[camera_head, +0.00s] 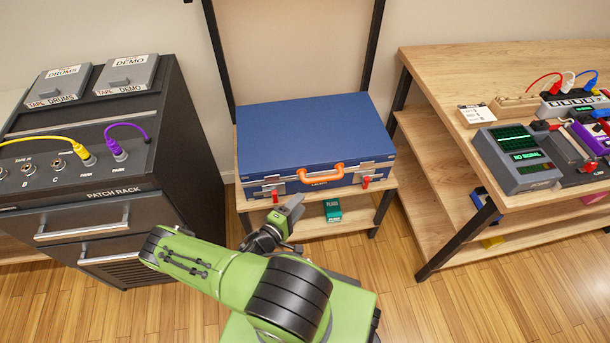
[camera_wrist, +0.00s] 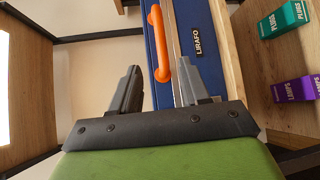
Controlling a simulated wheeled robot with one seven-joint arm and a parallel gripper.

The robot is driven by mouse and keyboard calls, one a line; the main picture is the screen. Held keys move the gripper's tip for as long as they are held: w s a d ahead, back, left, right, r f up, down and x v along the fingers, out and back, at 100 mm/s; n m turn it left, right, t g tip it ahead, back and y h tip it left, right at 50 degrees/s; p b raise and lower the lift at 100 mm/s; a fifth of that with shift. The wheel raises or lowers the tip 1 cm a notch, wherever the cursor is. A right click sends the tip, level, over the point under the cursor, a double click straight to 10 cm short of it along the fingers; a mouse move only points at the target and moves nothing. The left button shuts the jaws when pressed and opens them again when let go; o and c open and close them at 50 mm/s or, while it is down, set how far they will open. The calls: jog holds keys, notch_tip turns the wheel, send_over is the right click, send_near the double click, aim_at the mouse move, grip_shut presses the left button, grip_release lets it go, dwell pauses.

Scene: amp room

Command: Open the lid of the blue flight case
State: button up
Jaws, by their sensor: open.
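The blue flight case (camera_head: 312,131) lies shut on a small wooden stand, its lid down. An orange handle (camera_head: 320,174) is on its front face, with a red-tipped latch on either side, the left latch (camera_head: 275,195) and the right latch (camera_head: 365,182). My gripper (camera_head: 288,207) is in front of the case, low and near the left latch. In the wrist view my gripper (camera_wrist: 158,88) has its fingers apart with nothing between them. The case front (camera_wrist: 194,40) and the handle (camera_wrist: 159,45) show beyond the fingers. The latch nearest the gripper is hidden in the wrist view.
A patch rack (camera_head: 100,180) with cables stands at left. A wooden table (camera_head: 510,75) with electronics stands at right. A green box (camera_head: 332,210) sits on the shelf below the case; a purple box (camera_wrist: 296,89) shows beside it in the wrist view. Dark uprights rise behind the case.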

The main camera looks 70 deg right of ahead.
aim_at(321, 181)
jog(key=b+x, duration=0.3)
jog(key=x, duration=1.1)
jog(key=shift+s+d, duration=0.15)
jog(key=shift+d, duration=0.1)
grip_shut()
